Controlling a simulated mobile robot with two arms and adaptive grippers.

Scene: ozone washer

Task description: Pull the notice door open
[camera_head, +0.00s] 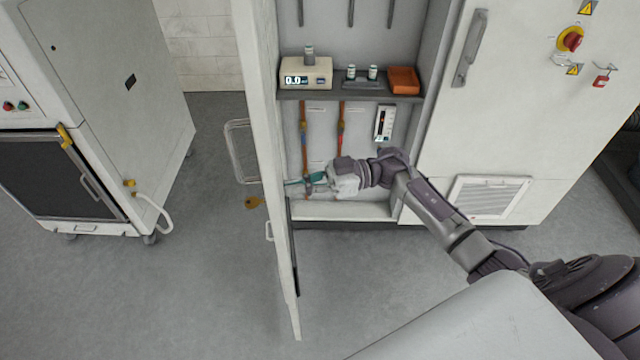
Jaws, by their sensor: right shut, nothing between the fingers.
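A tall white cabinet door (262,110) stands swung out from the cabinet and shows nearly edge-on. I take it for the notice door; no notice is readable on it. A wire-like loop (240,150) shows on its left, outer side. My right gripper (312,182) is shut and empty, on the inner side of the door, in front of the lower cabinet opening. Its fingertips are close to the door's inner face; whether they touch it I cannot tell. My right arm reaches in from the lower right. My left gripper is out of view.
Inside the cabinet, a shelf (330,95) carries a beige display unit (305,75), small vials and an orange box (404,80). A closed white panel with a handle (470,48) is at right. A white machine (110,90) stands left.

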